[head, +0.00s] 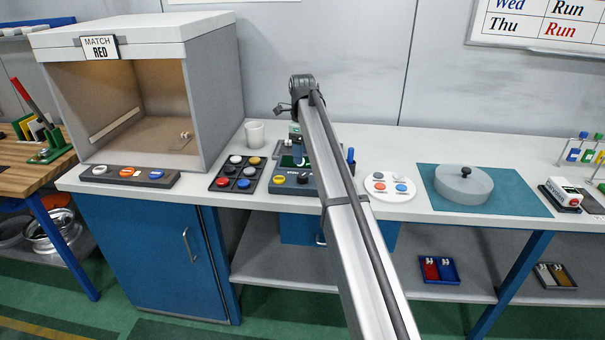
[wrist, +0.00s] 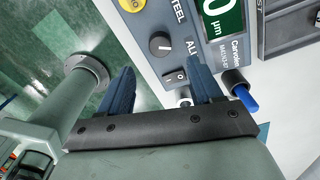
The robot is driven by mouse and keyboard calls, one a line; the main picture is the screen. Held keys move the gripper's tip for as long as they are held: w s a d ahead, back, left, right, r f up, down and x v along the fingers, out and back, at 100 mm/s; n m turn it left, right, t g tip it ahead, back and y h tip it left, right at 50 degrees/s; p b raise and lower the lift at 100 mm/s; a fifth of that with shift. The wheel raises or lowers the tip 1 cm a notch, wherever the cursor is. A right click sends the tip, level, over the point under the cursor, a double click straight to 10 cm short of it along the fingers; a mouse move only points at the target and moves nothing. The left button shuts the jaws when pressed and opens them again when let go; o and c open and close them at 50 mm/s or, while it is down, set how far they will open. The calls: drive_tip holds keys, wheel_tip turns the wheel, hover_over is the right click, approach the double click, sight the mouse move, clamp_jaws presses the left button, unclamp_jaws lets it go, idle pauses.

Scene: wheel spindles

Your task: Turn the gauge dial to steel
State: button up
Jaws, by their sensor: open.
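The gauge is a grey-blue box (head: 281,189) on the white bench, partly hidden behind my arm in the head view. Its black round dial (wrist: 160,44) shows in the wrist view, with the words STEEL and ALU printed beside it. A light pointer mark shows on the dial, but I cannot tell for sure which word it faces. A green display (wrist: 222,20) reads 0 µm. A small rocker switch (wrist: 174,77) sits below the dial. My gripper (wrist: 163,70) is open and empty, its two blue fingers apart, near the switch and short of the dial.
A blue-tipped probe (wrist: 245,98) stands beside the gauge, close to one finger. A black tray of coloured discs (head: 238,174) lies left of the gauge, and a white plate with discs (head: 376,194) lies right. A light booth (head: 195,95) stands at left.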

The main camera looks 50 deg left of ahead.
sight(302, 175)
wheel_tip(302, 175, down, 8)
drive_tip(key=shift+f, duration=0.15)
idle(0.3)
drive_tip(key=shift+c, duration=0.4)
drive_tip(key=c, duration=1)
drive_tip(key=shift+n, duration=0.4)
drive_tip(key=n, duration=0.5)
drive_tip(key=shift+n, duration=0.3)
drive_tip(key=n, duration=0.5)
drive_tip(key=shift+n, duration=0.4)
